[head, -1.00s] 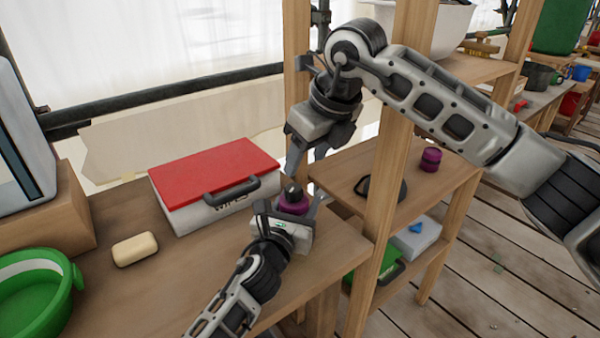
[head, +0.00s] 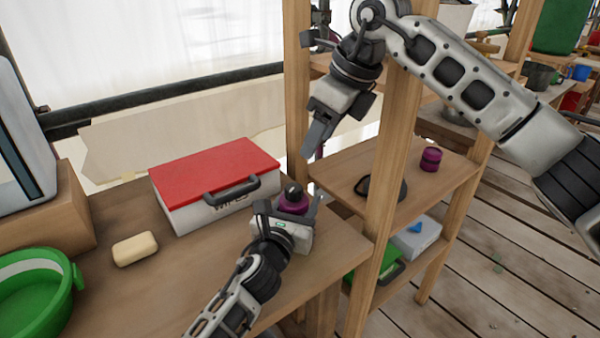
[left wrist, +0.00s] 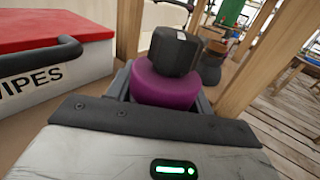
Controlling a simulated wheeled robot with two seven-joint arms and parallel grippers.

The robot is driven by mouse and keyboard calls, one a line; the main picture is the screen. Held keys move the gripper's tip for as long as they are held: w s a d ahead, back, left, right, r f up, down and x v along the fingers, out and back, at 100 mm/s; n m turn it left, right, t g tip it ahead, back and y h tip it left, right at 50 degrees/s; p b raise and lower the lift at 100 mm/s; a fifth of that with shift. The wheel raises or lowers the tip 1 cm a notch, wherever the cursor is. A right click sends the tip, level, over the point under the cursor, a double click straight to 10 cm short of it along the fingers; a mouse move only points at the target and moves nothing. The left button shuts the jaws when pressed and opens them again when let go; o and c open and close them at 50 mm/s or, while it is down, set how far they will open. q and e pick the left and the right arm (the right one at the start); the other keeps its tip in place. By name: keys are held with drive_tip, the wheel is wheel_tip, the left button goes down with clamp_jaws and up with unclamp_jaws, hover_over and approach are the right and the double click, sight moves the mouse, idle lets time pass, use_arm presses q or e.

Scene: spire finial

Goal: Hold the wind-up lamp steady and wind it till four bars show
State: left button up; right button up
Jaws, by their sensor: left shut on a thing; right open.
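The wind-up lamp (head: 293,201) is a squat purple body with a dark faceted knob on top. It stands upright on the wooden bench, right of the wipes box. My left gripper (head: 294,207) is shut on its purple body; the left wrist view shows the lamp (left wrist: 166,85) between the fingers, knob uncovered. No charge bars on the lamp can be made out. My right gripper (head: 313,150) is open and empty, above and slightly right of the knob, clear of it, beside the shelf post.
A red-lidded wipes box (head: 215,185) stands close left of the lamp. A cream block (head: 135,248) and a green tub (head: 38,290) are further left. Wooden posts (head: 390,170) and a shelf with a purple container (head: 430,159) stand at the right. The bench front is mostly clear.

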sight(294, 187)
drive_tip(key=shift+n, duration=0.6)
drive_tip(key=x, duration=1.2)
drive_tip(key=shift+c, duration=0.3)
drive_tip(key=c, duration=0.9)
